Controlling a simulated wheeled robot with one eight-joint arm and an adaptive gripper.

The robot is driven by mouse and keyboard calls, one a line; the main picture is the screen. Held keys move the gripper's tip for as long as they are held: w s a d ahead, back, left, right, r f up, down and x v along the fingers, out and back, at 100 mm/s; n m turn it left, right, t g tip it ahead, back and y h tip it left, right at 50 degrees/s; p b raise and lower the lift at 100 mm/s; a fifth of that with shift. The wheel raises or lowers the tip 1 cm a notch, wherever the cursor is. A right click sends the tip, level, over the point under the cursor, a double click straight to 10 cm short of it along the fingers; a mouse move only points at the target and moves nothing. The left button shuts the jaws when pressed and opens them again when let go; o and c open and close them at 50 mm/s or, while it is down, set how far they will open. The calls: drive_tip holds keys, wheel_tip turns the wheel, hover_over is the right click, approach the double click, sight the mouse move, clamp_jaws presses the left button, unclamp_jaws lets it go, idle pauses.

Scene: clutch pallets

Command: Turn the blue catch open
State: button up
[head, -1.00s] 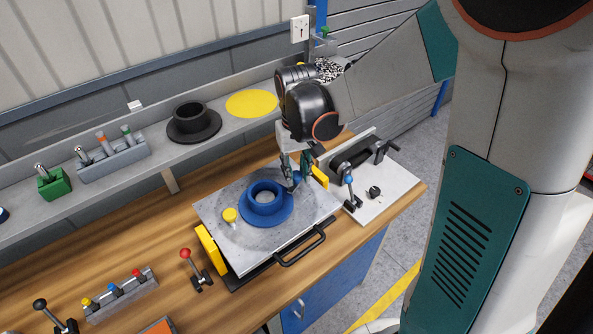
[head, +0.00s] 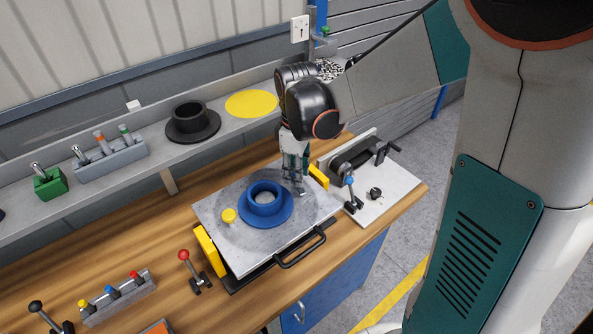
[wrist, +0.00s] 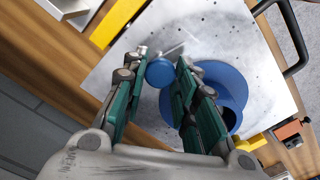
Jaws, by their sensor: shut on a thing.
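The blue catch (wrist: 160,72) has a round blue head and shows between my two fingers in the wrist view. My gripper (head: 299,186) is shut on it, above the far right part of the grey plate (head: 223,250). In the head view my fingers hide the catch. A blue flanged ring (head: 266,207) sits on the plate, just left of my gripper. A yellow catch (head: 229,215) stands at the left of the ring.
A black handle (head: 301,250) juts from the plate's front. Yellow blocks (head: 209,250) flank the plate. A red-knobbed lever (head: 184,256) stands to the left, and a blue-knobbed lever (head: 350,182) stands on a white board to the right.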

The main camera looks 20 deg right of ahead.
drive_tip(key=shift+n, duration=1.1)
drive_tip(key=o, duration=1.1)
wheel_tip(320, 180, up, 12)
drive_tip(key=shift+s+r, duration=0.1)
